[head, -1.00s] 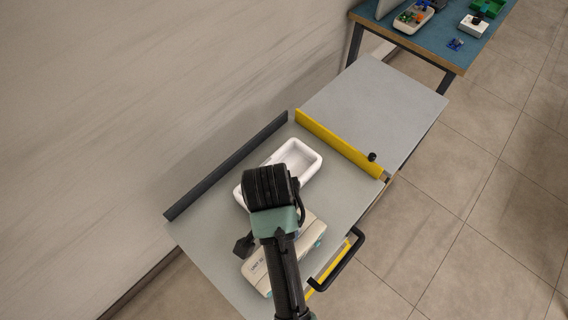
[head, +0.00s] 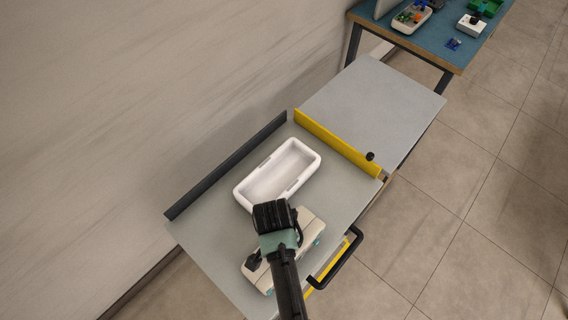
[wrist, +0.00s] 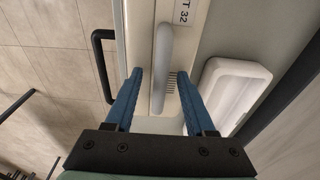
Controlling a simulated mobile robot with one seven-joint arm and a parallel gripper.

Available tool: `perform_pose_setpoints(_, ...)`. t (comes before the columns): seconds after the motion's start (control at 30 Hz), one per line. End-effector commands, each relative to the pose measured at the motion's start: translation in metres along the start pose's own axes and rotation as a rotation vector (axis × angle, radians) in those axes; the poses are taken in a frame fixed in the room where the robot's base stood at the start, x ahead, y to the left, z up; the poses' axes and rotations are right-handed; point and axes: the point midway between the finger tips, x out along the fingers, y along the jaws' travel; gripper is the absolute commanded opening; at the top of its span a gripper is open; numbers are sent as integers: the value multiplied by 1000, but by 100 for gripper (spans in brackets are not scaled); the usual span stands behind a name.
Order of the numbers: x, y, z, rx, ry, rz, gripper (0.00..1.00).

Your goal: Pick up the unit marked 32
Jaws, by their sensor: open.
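The unit marked 32 is a beige, box-like monitor with a pale grey handle. It lies on the grey bench top in the head view (head: 312,222), partly covered by my arm. In the wrist view the unit (wrist: 146,25) shows a label ending in "T 32" and a vent grille, and its handle (wrist: 164,50) runs lengthwise. My gripper (wrist: 160,73) is open, its two blue fingers on either side of the handle with gaps. I cannot tell how far the tips are above the unit. In the head view my wrist hides the fingers.
An empty white tray (head: 247,188) lies beside the unit; it also shows in the wrist view (wrist: 210,75). A dark rail (head: 225,166), a yellow strip (head: 335,143) and a black handle (head: 349,262) edge the bench top. A blue table (head: 449,57) with parts stands behind.

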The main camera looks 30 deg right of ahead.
Motion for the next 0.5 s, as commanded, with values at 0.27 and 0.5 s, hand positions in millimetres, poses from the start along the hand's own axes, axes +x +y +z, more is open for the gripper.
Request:
perform_pose_setpoints(0.27, 0, 0, 0, 0, 0, 0, 26)
perform_pose_setpoints(0.5, 0, 0, 0, 0, 0, 0, 0)
